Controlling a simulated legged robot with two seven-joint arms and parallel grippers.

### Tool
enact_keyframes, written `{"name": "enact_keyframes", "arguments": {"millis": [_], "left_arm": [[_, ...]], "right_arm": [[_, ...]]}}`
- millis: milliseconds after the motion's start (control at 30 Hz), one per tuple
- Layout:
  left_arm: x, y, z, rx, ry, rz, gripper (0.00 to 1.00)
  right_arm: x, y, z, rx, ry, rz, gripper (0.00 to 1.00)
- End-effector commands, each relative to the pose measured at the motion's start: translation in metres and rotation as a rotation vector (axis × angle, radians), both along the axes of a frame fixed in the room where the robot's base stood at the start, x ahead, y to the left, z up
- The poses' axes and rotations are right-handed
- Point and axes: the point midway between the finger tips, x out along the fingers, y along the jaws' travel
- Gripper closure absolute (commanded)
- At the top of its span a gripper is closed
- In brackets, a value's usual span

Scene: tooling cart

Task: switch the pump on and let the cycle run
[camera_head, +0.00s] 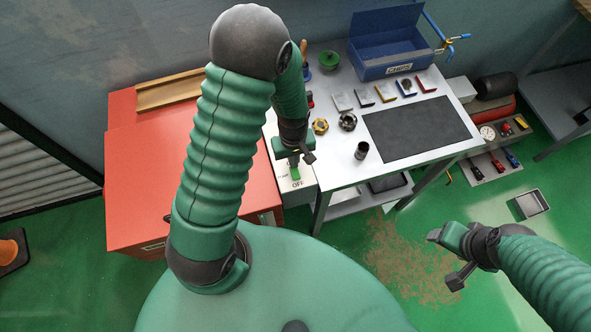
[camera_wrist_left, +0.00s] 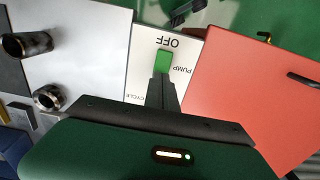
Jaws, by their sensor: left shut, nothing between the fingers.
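A white pump panel (camera_head: 302,185) sits between the red cabinet and the table; "OFF" shows on it. In the left wrist view the panel (camera_wrist_left: 143,62) carries upside-down words "OFF", "PUMP" and "CYCLE". A green switch piece (camera_wrist_left: 162,62) lies beside "OFF", and it also shows in the head view (camera_head: 295,173). My left gripper (camera_head: 296,160) is shut and empty, over the panel. Its fingertips (camera_wrist_left: 165,80) overlap the near end of the green piece; I cannot tell whether they touch. Part of the panel is hidden behind the gripper. My right gripper (camera_head: 445,260) is open and empty, above the floor.
The red cabinet (camera_head: 130,200) stands left of the panel. The table (camera_head: 335,170) at right holds a black mat (camera_head: 420,127), a blue chip bin (camera_head: 385,65) and several small parts. A compressor unit (camera_head: 490,135) stands farther right. A small tray (camera_head: 531,204) lies on the green floor.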

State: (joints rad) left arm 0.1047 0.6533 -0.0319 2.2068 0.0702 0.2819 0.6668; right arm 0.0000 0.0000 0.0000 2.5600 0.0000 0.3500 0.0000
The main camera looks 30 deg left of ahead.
Motion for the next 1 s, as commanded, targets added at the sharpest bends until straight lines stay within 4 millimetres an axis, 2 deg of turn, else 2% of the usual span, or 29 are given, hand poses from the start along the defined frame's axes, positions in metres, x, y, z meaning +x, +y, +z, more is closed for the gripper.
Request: {"name": "enact_keyframes", "arguments": {"millis": [1000], "left_arm": [[0.000, 0.000, -0.016, 0.000, 0.001, 0.000, 1.00]], "right_arm": [[0.000, 0.000, -0.011, 0.000, 0.000, 0.000, 0.38]]}}
